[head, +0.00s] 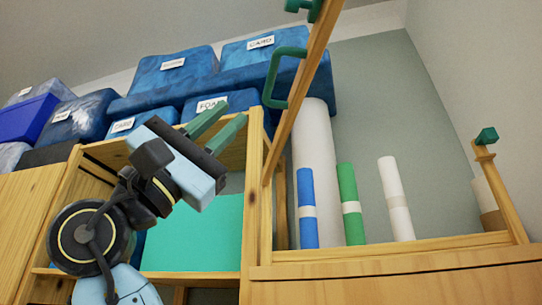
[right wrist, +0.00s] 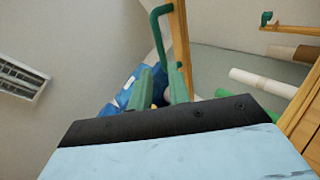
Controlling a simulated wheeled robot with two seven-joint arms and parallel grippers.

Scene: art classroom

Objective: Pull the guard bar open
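The guard bar (head: 306,80) is a wooden bar that slants steeply up from the front left post of the roll rack and runs out of the top of the head view. A green handle (head: 273,75) shaped like a bracket is fixed to it. My right gripper (head: 234,113) has its green fingers apart and empty, below and left of the handle. In the right wrist view the bar (right wrist: 180,40) and handle (right wrist: 155,35) are beyond the fingertips, apart from them. My left gripper is not in view.
A post with a green catch (head: 487,137) stands at the rack's right end. Blue, green and white rolls (head: 350,203) stand in the rack. Blue bins (head: 175,72) sit on top of the wooden shelf (head: 256,190) at left. Open space lies around the handle.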

